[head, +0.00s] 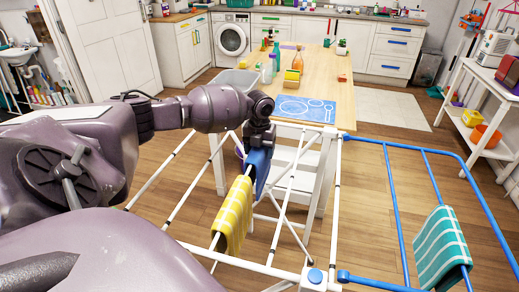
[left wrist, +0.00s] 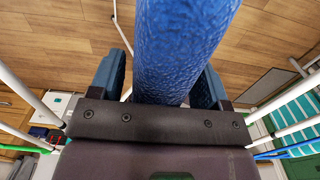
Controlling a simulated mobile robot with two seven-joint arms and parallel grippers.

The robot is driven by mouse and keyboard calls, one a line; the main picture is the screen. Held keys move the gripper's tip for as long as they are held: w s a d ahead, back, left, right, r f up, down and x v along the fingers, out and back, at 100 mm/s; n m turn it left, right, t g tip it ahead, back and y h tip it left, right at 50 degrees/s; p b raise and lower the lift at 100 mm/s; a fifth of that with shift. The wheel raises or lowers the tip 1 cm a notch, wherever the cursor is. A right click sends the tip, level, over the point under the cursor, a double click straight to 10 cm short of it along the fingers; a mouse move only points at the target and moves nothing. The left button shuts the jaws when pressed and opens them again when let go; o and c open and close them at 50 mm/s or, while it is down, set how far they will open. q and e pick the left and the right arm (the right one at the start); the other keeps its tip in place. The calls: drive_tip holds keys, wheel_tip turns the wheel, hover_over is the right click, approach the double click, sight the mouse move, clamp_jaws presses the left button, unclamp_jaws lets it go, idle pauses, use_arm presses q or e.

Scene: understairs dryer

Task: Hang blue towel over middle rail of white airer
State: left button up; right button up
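The blue towel (head: 260,165) hangs in folded form at my left gripper (head: 259,140) in the head view, over or just at an airer rail. The left wrist view shows the blue towel (left wrist: 183,45) between the spread fingers of my left gripper (left wrist: 160,85). A gap shows beside the left finger, and the towel lies close to the right finger. The white airer (head: 290,190) stands in front of me. A yellow checked towel (head: 234,214) hangs nearer on what looks like the same rail. The rail under the blue towel is largely hidden. My right gripper is not in view.
A teal striped towel (head: 441,247) hangs on the airer's blue wing (head: 395,215) at the right. A wooden table (head: 315,95) with bottles and a blue mat (head: 305,109) stands just beyond the airer. A white shelf unit (head: 480,120) stands at the far right.

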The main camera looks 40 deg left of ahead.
use_arm(q)
drive_tip(key=shift+o, duration=0.4)
wheel_tip(320, 180, up, 11)
drive_tip(key=shift+f+p, duration=0.1)
drive_tip(key=shift+p, duration=0.5)
